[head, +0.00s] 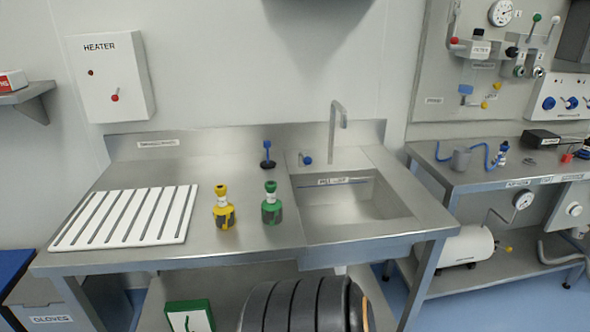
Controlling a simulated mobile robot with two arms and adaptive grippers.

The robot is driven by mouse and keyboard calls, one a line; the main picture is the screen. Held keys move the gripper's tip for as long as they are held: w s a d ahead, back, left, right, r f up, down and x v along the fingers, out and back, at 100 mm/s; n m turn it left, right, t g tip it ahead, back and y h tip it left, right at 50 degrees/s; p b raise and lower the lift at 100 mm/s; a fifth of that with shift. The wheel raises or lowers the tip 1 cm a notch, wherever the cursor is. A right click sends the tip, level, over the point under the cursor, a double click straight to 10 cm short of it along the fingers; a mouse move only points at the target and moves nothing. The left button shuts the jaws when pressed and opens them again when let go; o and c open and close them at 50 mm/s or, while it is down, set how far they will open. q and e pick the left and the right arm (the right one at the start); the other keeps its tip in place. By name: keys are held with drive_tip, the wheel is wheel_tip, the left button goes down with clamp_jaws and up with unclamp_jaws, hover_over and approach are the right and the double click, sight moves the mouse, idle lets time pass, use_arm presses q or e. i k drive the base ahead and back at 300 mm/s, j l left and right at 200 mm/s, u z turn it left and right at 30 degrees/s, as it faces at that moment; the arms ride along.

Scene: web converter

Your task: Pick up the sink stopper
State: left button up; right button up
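The item that looks like the sink stopper (267,156) stands upright on the steel counter, just left of the sink. It has a blue stem and handle on a dark round base. The sink (353,205) is a rectangular steel basin that looks empty, with a tall tap (335,130) behind it and a small blue-handled valve (306,158) at its back left corner. Neither of my grippers shows in the head view.
A yellow-topped bottle (223,207) and a green-topped bottle (271,204) stand in front of the stopper. A white slotted rack (125,217) lies at left. A heater box (111,78) hangs on the wall. Another bench (490,175) is at right.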

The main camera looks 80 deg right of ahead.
sight(268, 164)
drive_tip(key=z, duration=2.3)
